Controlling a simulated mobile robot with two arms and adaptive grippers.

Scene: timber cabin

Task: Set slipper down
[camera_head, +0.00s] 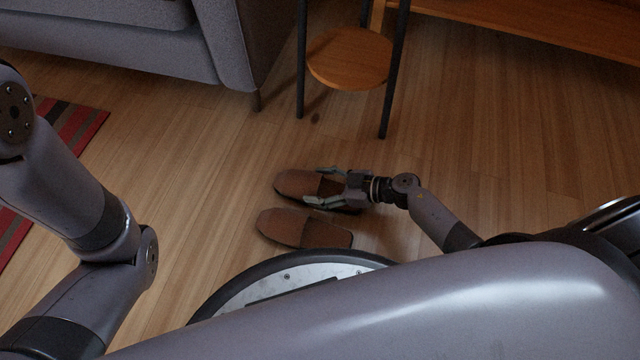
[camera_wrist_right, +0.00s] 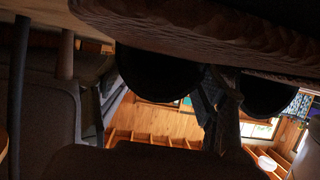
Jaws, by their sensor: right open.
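Two brown slippers lie side by side on the wooden floor, toes to the left in the head view. My right gripper (camera_head: 318,186) is open at the farther slipper (camera_head: 294,183), with one finger along each side of it. The gripper and wrist hide part of its heel end. The nearer slipper (camera_head: 290,228) lies just in front, with a narrow gap between the two. In the right wrist view a brown textured surface crosses the top close to the camera; I cannot tell its contact with the fingers. My left gripper is out of view; only left arm links show.
A small round side table (camera_head: 350,58) with dark legs stands behind the slippers. A grey sofa (camera_head: 130,45) is at the back left and a striped rug (camera_head: 80,128) at the left. A wooden furniture edge (camera_head: 540,25) runs along the back right. Floor left of the slippers is clear.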

